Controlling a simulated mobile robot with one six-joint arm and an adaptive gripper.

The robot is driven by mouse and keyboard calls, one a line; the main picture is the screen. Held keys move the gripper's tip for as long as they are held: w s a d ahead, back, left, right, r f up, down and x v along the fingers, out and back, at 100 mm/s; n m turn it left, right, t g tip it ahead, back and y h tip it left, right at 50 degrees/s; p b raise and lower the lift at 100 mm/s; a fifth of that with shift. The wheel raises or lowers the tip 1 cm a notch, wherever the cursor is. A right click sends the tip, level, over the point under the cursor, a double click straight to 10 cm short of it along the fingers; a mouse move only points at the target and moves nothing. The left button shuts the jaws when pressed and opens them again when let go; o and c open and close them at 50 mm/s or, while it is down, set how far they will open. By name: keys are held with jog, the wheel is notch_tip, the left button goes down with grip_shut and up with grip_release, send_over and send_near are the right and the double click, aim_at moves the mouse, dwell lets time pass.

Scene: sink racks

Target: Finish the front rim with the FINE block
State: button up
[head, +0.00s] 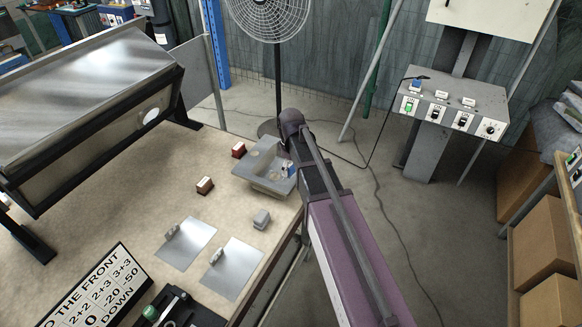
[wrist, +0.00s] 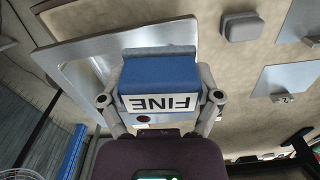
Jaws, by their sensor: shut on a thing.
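The FINE block is blue with a white label reading FINE; in the wrist view it (wrist: 160,72) sits between the two fingers of my gripper (wrist: 160,98). My gripper is shut on its sides. In the head view the block (head: 288,169) shows small at the right part of the grey metal sink (head: 262,151), partly hidden by my arm. The sink also shows behind the block in the wrist view (wrist: 85,47). The block is over or at the sink's rim; I cannot tell whether it touches.
A red block (head: 239,150), a brown block (head: 205,185) and a grey block (head: 261,219) stand on the bench near the sink. Two flat metal plates (head: 190,252) (head: 235,280) with small grey pieces lie in front. A score sign (head: 95,290) lies at lower left.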

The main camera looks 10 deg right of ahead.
jog(key=shift+r+p, duration=1.5)
